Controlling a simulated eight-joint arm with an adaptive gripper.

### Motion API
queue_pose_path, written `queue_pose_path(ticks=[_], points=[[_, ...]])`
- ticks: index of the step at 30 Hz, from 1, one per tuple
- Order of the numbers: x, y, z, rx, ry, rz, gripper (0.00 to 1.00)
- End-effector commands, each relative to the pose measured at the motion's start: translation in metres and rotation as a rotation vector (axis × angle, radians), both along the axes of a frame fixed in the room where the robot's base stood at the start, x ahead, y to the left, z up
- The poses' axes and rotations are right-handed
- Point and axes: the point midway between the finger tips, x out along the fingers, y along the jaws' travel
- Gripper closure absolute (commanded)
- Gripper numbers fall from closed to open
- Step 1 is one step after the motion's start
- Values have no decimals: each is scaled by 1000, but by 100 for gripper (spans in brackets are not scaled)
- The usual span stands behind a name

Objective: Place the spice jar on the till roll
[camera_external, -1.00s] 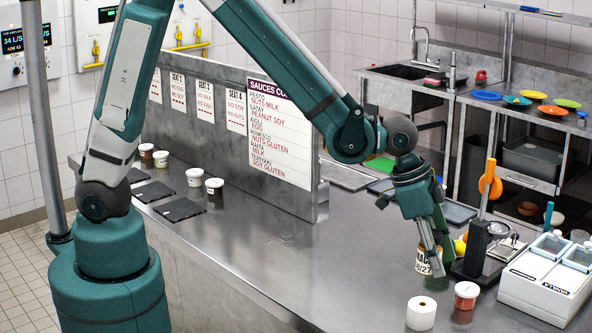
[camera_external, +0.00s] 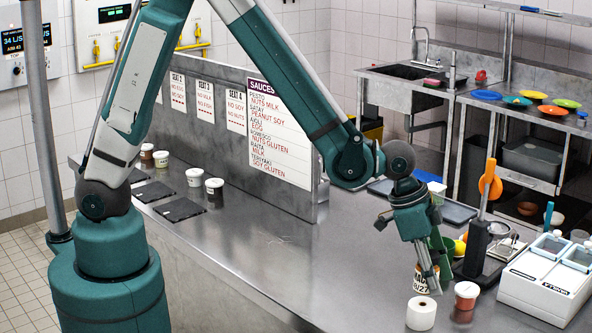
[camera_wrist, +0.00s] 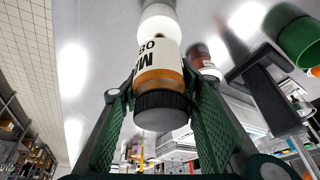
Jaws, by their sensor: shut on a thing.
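The spice jar (camera_external: 422,283) has a white label with dark print, an amber band and a black lid. My gripper (camera_external: 429,277) is shut on it and holds it roughly upright, lid towards my wrist. In the wrist view the jar (camera_wrist: 160,62) sits between the two green finger pads. The white till roll (camera_external: 421,315) stands on the steel counter near its front edge. The jar's base is just above and slightly behind the roll's top; I cannot tell whether they touch. In the wrist view the roll (camera_wrist: 157,17) shows just beyond the jar's base.
A red-brown tub with a white lid (camera_external: 466,296) stands close right of the roll. The counter (camera_external: 300,265) left of the roll is clear.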

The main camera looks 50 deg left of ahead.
Motion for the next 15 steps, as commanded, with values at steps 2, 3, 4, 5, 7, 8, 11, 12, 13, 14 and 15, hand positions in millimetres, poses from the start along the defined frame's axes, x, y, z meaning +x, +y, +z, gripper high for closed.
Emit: queue_pose_path(ticks=[2, 3, 4, 5, 7, 8, 11, 12, 13, 14, 15], points=[[0, 0, -6, 0, 0, 0, 83], [0, 0, -9, 0, 0, 0, 83], [0, 0, -12, 0, 0, 0, 83], [0, 0, -15, 0, 0, 0, 83], [0, 0, -22, 0, 0, 0, 83], [0, 0, -25, 0, 0, 0, 83], [0, 0, -32, 0, 0, 0, 83], [0, 0, -34, 0, 0, 0, 83], [0, 0, -35, 0, 0, 0, 83], [0, 0, -36, 0, 0, 0, 83], [0, 0, -37, 0, 0, 0, 83]])
